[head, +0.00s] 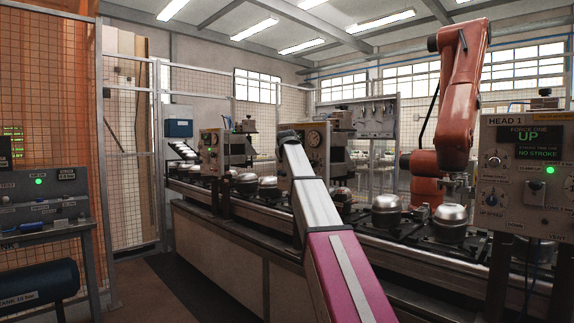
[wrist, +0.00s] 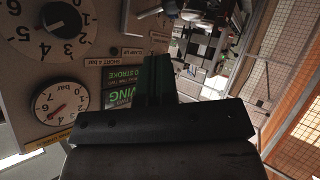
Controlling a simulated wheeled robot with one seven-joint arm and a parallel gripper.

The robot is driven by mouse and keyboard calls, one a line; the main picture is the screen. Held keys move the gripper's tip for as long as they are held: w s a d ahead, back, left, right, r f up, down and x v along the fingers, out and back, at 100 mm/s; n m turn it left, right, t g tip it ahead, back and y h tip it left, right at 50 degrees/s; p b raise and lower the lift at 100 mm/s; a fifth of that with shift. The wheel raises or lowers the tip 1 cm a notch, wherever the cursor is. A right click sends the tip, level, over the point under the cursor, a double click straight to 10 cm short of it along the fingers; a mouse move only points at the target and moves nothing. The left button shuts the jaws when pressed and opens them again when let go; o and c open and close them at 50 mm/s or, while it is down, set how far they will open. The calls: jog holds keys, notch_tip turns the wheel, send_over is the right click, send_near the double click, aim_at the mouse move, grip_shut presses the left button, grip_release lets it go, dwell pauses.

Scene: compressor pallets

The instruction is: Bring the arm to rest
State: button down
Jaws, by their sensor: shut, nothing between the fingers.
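My arm (head: 322,207), magenta and silver, reaches forward over the conveyor line in the head view. A dark part shows at its far end; the gripper itself cannot be made out there. In the wrist view my gripper (wrist: 154,68) is dark, with its fingers together and nothing between them. It is in front of a beige control panel (wrist: 100,88), which appears upside down. The panel carries a large dial (wrist: 62,20), a pressure gauge (wrist: 60,106) and a green-lettered display (wrist: 118,90). I cannot tell whether the gripper touches the panel.
The conveyor line (head: 235,240) carries several metal compressor shells (head: 450,217). An orange robot arm (head: 462,95) stands behind it on the right. A HEAD 1 control box (head: 525,170) is at right, a blue tank (head: 38,285) at left. The dark floor aisle (head: 150,285) is clear.

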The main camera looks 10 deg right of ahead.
jog(key=shift+s+r, duration=0.2)
jog(key=shift+s, duration=0.1)
jog(key=s+f+g, duration=0.2)
jog(key=s+f, duration=0.4)
jog(key=f, duration=0.8)
jog(key=s+f+m+g, duration=0.15)
jog(key=s+f, duration=0.35)
jog(key=f, duration=0.8)
jog(key=s+f+g, duration=0.2)
jog(key=s+f, duration=0.4)
jog(key=f, duration=0.8)
jog(key=s+f+g+y, duration=0.1)
jog(key=s+f+g, duration=0.2)
jog(key=s+f, duration=0.9)
jog(key=s+f+m+g, duration=0.1)
jog(key=s+f+g, duration=0.2)
jog(key=s+f, duration=0.9)
jog(key=s, duration=0.5)
jog(key=shift+s+f+y, duration=0.2)
jog(key=shift+f+y, duration=0.2)
jog(key=c, duration=1.8)
grip_release()
jog(key=shift+a+m, duration=0.1)
jog(key=shift+m, duration=0.15)
